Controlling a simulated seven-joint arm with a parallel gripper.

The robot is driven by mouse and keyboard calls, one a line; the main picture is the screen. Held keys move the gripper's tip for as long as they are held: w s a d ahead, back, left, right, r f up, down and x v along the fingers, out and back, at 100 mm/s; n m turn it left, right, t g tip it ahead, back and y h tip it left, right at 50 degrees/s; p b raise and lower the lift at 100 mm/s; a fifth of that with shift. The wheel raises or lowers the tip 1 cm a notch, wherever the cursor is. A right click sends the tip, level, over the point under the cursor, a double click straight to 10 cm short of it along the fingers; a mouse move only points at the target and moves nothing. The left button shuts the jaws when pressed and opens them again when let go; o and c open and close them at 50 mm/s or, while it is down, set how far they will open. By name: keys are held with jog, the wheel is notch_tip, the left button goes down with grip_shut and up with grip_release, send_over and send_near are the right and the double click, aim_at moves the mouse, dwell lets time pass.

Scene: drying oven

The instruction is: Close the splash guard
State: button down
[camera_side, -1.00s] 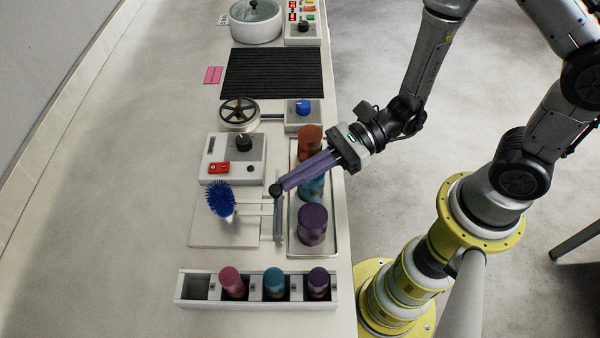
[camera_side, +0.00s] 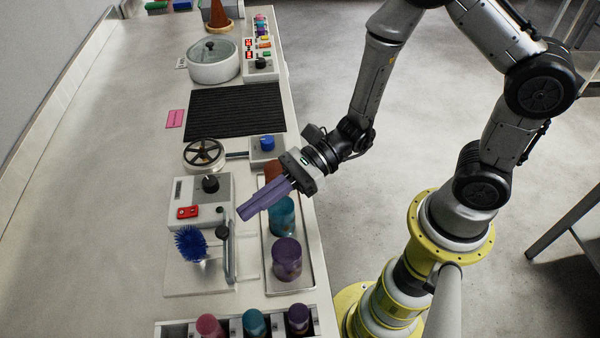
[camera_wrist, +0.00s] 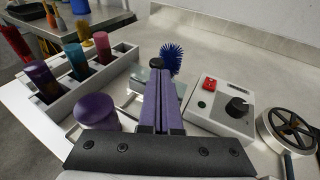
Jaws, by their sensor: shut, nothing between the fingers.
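The splash guard (camera_side: 230,258) is a thin upright grey panel with a dark round knob (camera_side: 222,232). It stands at the right edge of the white base plate (camera_side: 180,284), beside the blue brush (camera_side: 190,243), with bare rails (camera_side: 248,262) to its right. My gripper (camera_side: 243,213) is shut and empty, its long purple fingers pointing down-left. The fingertips are just right of and above the knob in the side view, seemingly apart from it. In the wrist view the fingers (camera_wrist: 163,80) hide most of the guard, with the brush (camera_wrist: 170,60) beyond.
A tray (camera_side: 297,292) with several coloured bottles lies under and beside my gripper. A rack (camera_side: 175,330) of bottles stands in front. A control box (camera_side: 221,188) and a handwheel (camera_side: 204,154) stand behind the brush. The counter to the left is clear.

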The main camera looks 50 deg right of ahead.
jog(key=v, duration=1.1)
jog(key=s+a+r+n+g+h, duration=0.1)
jog(key=s+r+n+g+h, duration=0.35)
jog(key=s+r+n, duration=0.65)
jog(key=w+d+n+t+h, duration=0.1)
jog(key=d+n+t+h, duration=0.4)
jog(key=d+n+h, duration=0.5)
jog(key=d, duration=0.5)
jog(key=shift+w+f+n, duration=0.3)
jog(key=shift+w, duration=0.05)
